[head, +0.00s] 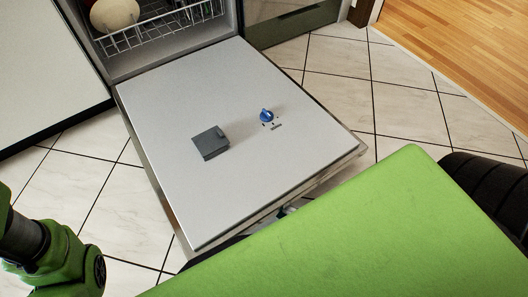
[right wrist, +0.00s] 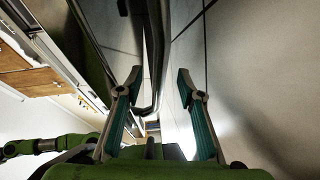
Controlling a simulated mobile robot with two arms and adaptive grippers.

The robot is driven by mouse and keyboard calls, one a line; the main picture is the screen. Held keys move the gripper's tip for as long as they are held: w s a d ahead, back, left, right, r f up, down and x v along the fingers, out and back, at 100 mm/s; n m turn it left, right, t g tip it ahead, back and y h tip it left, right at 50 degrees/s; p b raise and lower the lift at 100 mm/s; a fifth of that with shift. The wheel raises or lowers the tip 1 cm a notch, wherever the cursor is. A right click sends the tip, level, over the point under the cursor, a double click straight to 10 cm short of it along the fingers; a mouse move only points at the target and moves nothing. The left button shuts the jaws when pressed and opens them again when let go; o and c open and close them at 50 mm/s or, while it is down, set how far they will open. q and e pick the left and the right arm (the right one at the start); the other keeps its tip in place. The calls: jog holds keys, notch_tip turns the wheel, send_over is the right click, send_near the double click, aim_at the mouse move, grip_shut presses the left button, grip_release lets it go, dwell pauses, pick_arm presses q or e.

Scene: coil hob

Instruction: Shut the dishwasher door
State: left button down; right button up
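The dishwasher door (head: 200,90) is folded down, its pale inner face up, in the middle of the head view. It carries a grey dispenser box (head: 210,142) and a blue knob (head: 266,115). In the right wrist view my right gripper (right wrist: 158,84) is open, its two fingers well apart. A dark, bar-like handle (right wrist: 158,50) runs into the space between the fingers; I cannot tell whether either finger touches it. In the head view the right gripper is hidden, with small dark parts showing under the door's front edge. My left gripper is not in view.
The dishwasher's wire rack (head: 160,32) holds a pale round dish (head: 115,14) behind the door. White tiled floor (head: 400,100) is clear right of the door. A white cabinet front (head: 45,60) stands on the left, and wooden flooring (head: 470,45) lies at the upper right.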

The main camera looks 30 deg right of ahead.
jog(key=b+x, duration=0.2)
jog(key=x, duration=0.4)
jog(key=shift+w+f+b, duration=0.1)
jog(key=shift+b, duration=0.25)
jog(key=shift+w+a, duration=0.4)
jog(key=shift+w, duration=0.2)
grip_shut()
